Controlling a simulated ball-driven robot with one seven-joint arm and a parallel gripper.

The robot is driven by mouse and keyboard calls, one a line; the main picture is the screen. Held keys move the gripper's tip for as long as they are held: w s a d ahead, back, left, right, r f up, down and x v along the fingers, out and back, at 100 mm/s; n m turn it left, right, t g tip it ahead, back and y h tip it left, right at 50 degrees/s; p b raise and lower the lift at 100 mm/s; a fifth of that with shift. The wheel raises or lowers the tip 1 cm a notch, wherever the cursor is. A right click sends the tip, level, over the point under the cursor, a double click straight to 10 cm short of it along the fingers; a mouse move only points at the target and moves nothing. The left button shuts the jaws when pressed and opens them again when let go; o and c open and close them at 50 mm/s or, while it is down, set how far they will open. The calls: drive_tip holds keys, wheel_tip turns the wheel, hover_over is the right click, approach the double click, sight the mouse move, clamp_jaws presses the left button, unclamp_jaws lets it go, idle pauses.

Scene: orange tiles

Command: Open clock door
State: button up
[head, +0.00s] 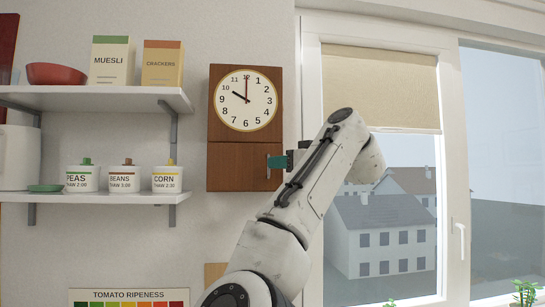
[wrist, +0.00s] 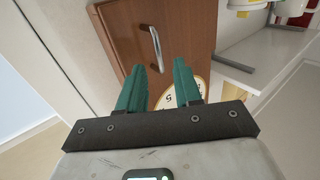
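The wooden wall clock (head: 245,137) hangs between the shelves and the window, with a round white face (head: 246,99) above. Its brown door (head: 235,168) is the lower panel and looks closed. In the wrist view the door (wrist: 185,22) carries a silver bar handle (wrist: 156,48). My gripper (head: 272,162) is at the right side of the door in the head view. In the wrist view my gripper (wrist: 159,66) has its teal fingers spread apart. The handle's near end shows between the fingertips; I cannot tell whether they touch it.
Two white wall shelves (head: 95,97) at the left hold a red bowl (head: 57,74), boxes and labelled jars. The window frame (head: 311,60) is close to the right of the clock. A tomato ripeness chart (head: 128,297) hangs below the shelves.

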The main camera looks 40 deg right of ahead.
sight(246, 166)
drive_tip(key=shift+w+p, duration=0.65)
drive_tip(key=shift+w, duration=1.4)
clamp_jaws()
